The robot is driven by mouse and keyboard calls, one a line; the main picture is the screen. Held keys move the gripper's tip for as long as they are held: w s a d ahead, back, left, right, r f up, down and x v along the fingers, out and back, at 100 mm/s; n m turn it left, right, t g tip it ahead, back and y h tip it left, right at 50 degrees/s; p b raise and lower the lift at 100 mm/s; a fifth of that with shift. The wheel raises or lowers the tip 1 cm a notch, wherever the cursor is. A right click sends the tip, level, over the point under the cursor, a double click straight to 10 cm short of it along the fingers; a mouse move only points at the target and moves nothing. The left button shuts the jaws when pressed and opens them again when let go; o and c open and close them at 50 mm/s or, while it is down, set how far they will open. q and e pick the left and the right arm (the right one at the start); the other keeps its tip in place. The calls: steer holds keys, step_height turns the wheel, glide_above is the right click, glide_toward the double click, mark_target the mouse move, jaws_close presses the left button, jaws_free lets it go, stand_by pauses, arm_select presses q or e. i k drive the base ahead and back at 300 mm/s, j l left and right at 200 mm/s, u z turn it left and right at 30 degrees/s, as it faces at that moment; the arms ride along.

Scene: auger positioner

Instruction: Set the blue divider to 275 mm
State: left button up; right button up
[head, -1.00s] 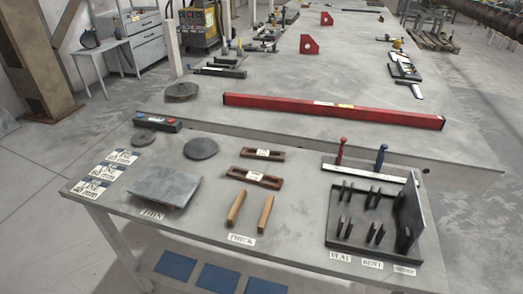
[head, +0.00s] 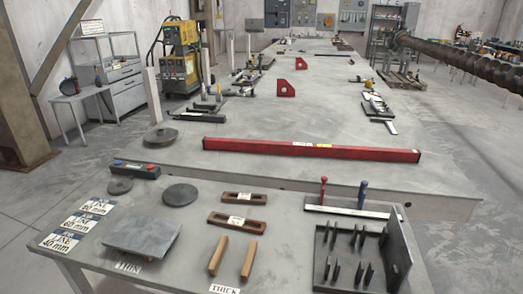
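The blue divider (head: 362,194) stands upright at the back right of the near table, on or just behind a pale ruler-like bar (head: 352,211). A red divider (head: 323,191) stands upright to its left on the same bar. The bar's markings are too small to read, so I cannot tell the blue divider's setting. Neither of my grippers is in view.
The near table (head: 190,225) holds a black rack with upright plates (head: 322,275), wooden blocks (head: 249,258), grey discs (head: 181,194) and a flat grey plate (head: 142,237). A long red beam (head: 310,150) lies on the big table behind.

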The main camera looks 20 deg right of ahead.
mark_target(362, 194)
steer(key=z, duration=1.3)
steer(key=l+u, duration=0.25)
steer(key=k+l+u, duration=0.15)
steer(key=l+u, duration=0.15)
steer(key=l, duration=0.15)
